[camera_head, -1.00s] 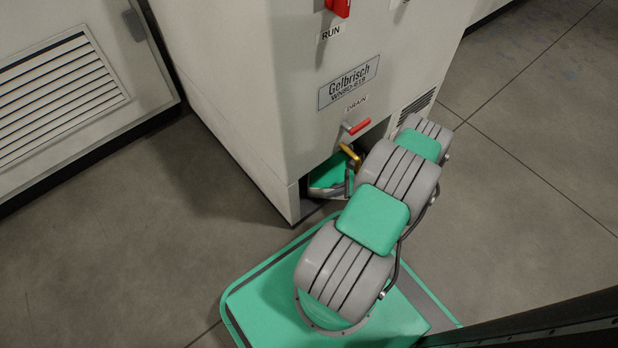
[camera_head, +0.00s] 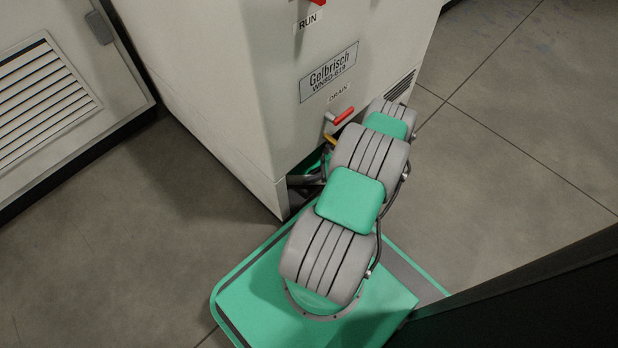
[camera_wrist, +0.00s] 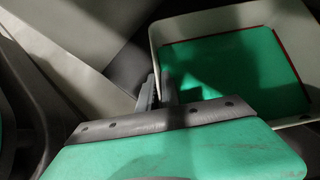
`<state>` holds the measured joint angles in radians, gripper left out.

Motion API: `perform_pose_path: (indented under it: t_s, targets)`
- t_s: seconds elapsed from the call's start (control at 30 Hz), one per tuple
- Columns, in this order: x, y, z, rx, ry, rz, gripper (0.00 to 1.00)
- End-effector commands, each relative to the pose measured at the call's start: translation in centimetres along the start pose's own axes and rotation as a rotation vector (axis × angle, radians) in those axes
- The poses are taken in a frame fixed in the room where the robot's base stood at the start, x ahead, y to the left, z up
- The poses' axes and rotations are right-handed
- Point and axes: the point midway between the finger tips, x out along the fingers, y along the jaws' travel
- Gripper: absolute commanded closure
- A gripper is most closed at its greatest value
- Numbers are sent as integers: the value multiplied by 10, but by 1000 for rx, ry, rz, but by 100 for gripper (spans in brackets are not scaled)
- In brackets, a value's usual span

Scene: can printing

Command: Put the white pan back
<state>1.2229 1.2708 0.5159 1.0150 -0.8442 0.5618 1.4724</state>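The white pan (camera_wrist: 158,35) fills the upper right of the wrist view, with pale walls around a green floor edged by a thin red line. My gripper (camera_wrist: 158,92) is at the pan's left wall, its two narrow grey fingers close together with the wall between them. The near part of the pan is hidden behind my gripper's body. In the head view the low opening of the machine shows only a sliver of green (camera_head: 316,158). My arm hides most of the opening, and the gripper tips are not clear there.
The tall pale machine (camera_head: 225,95) stands in front, with a red-handled drain valve (camera_head: 342,117) above the opening. A cabinet with a louvred vent (camera_head: 40,95) is at the left. The concrete floor (camera_head: 500,170) at the right is clear. A dark panel (camera_head: 540,300) edges the lower right.

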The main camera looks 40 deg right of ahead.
Motion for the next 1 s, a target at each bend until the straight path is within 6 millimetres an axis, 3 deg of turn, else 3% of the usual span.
perform_pose_path:
  t_s: [0.2,0.5,0.9,1.0]
  targets:
    - [-1,0,-1,2,0,-1,75]
    - [-6,0,2,3,0,-2,75]
    - [-101,0,3,4,0,-4,75]
    - [-116,0,2,3,0,-3,75]
